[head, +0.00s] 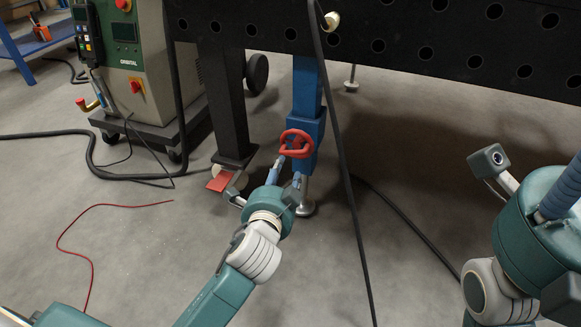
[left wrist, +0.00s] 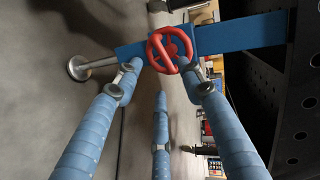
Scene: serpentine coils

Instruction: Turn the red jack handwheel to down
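The red jack handwheel (head: 296,143) sits on the front of a blue jack leg (head: 307,95) under the black table. In the left wrist view the handwheel (left wrist: 169,51) is straight ahead, with a spoke across its ring. My left gripper (head: 285,168) reaches up to it from below. Its blue fingers are spread in the left wrist view (left wrist: 165,77), with two tips on either side of the wheel's lower rim. I cannot tell whether they touch it. A blue finger of my right gripper (head: 561,192) shows at the right edge; its tips are out of view.
The black perforated table (head: 450,45) overhangs the jack. A dark table leg with a red foot pedal (head: 220,181) stands left of it. A black cable (head: 344,170) hangs just right of the wheel. A green welding machine (head: 150,60) stands at left. Floor in front is mostly clear.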

